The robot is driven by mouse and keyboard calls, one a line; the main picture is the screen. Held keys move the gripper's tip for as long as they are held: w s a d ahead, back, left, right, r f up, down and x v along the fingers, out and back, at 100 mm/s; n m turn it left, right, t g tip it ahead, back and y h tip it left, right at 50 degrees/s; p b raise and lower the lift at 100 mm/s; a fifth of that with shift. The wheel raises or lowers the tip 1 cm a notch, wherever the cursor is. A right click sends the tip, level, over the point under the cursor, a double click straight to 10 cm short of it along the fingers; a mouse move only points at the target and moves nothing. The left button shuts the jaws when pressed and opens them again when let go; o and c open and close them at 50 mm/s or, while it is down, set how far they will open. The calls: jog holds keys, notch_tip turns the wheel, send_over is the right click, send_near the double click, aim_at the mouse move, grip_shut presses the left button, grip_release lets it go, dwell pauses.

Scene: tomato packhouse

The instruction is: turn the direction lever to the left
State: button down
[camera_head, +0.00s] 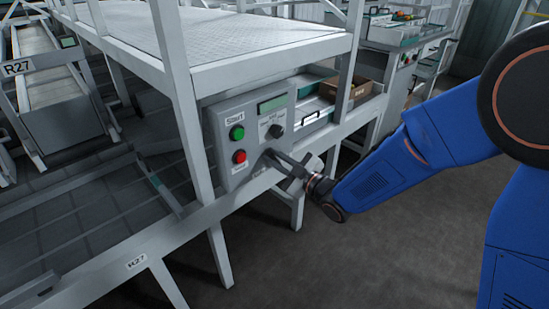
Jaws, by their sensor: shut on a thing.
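A grey control panel (248,134) is fixed to the white frame. It carries a green button (236,133) labelled Start, a red button (239,157) below it, a small display (272,104) and a dark round knob (276,131). My gripper (270,157) reaches in from the right to the lower right part of the panel, below the knob. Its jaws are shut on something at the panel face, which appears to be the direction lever. The lever is mostly hidden by the jaws, so its angle cannot be told.
A metal platform (235,66) with white posts stands above the panel. A brown box (345,88) sits on the shelf right of the panel. White rails and legs run below the panel. The floor (380,245) at lower right is clear.

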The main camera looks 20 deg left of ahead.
jog(key=shift+s+f, duration=0.1)
jog(key=c, duration=1.7)
grip_release()
jog(key=v, duration=1.2)
